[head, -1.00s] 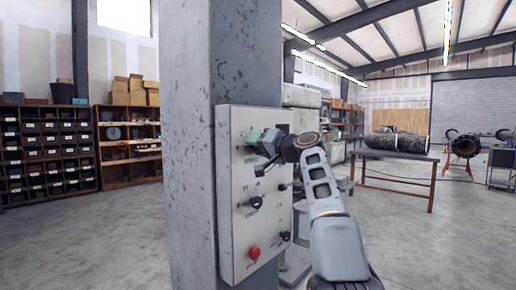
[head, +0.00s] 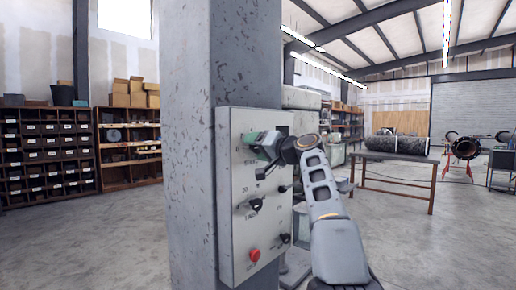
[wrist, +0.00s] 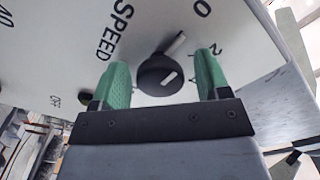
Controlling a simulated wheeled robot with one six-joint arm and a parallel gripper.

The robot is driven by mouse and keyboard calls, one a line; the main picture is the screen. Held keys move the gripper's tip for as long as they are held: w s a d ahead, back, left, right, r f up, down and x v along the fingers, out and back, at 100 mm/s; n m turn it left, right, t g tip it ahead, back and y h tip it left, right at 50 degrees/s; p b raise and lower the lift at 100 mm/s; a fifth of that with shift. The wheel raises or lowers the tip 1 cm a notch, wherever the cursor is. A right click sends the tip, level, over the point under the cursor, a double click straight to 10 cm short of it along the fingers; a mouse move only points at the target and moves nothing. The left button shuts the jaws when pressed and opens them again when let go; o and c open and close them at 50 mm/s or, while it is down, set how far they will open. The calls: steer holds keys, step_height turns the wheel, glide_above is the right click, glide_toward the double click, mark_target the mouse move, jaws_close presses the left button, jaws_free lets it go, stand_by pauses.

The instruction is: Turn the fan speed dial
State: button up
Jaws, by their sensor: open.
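The fan speed dial is a round black knob (wrist: 160,76) with a pale pointer mark and a grey bar-like grip, beneath the printed word SPEED in the wrist view. My gripper (wrist: 163,82) is open, with one green finger on each side of the knob and a visible gap on both sides. In the head view my gripper (head: 259,141) is at the upper part of the grey control panel (head: 236,225), and it hides the dial there.
The panel is on a grey column (head: 190,150). Lower on it are another black knob (head: 256,204), a red button (head: 254,254) and a small dark knob (head: 285,238). A table (head: 395,156) with a dark roll stands at right. Open floor lies between.

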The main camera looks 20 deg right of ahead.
steer(key=b+v, duration=0.3)
steer(key=v, duration=1.1)
steer(key=shift+b, duration=0.3)
steer(key=shift+w+a, duration=0.1)
